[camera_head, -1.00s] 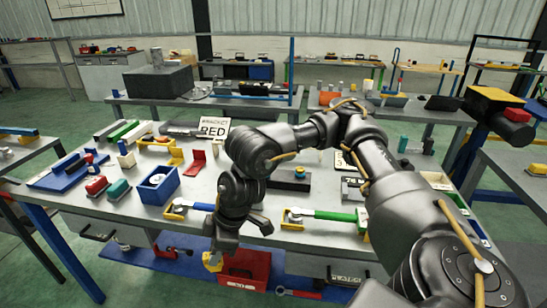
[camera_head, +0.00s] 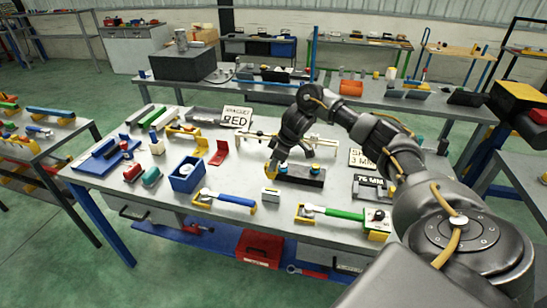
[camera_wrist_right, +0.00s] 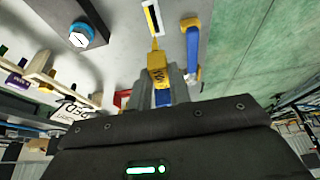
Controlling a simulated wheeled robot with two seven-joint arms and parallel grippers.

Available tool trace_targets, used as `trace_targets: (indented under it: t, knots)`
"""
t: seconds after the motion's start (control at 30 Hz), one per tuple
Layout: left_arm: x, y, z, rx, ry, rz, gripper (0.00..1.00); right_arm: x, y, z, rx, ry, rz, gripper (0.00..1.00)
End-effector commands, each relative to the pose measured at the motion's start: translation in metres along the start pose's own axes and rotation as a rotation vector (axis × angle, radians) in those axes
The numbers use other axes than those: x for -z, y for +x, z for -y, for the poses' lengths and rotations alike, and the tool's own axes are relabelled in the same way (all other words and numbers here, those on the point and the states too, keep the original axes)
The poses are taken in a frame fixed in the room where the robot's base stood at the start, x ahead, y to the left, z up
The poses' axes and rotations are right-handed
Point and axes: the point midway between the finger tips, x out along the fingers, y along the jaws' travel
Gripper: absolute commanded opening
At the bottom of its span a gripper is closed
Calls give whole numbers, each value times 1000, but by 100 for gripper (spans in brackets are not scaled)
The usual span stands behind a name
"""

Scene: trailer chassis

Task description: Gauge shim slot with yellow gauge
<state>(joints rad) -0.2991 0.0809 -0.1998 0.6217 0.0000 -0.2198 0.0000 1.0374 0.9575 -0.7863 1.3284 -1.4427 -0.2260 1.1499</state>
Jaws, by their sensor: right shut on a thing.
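My right gripper (camera_head: 277,163) is over the middle of the bench, shut on the yellow gauge (camera_wrist_right: 157,66). In the right wrist view the gauge sticks out from between the fingers, with its thin tip toward a pale block with a dark slot (camera_wrist_right: 152,19). The tip appears just short of the block; I cannot tell the height between them. In the head view a small grey block (camera_head: 271,197), seemingly the same one, stands below and in front of the gripper. My left gripper is not in view.
A blue box (camera_head: 187,174) and signs (camera_head: 237,117) stand on the bench.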

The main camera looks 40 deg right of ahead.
Motion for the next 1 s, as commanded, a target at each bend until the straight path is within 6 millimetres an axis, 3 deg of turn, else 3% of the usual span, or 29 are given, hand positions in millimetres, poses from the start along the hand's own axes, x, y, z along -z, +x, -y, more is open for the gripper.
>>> trace_targets:
  t: [0.3, 0.5, 1.0]
  knots:
    - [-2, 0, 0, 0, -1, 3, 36, 0, 0, 0, -1, 0, -1, 0]
    - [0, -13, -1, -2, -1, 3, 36, -1, -4, 0, 1, 2, 1, 0]
    - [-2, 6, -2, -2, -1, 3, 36, -20, 43, 0, 1, 2, 0, 0]
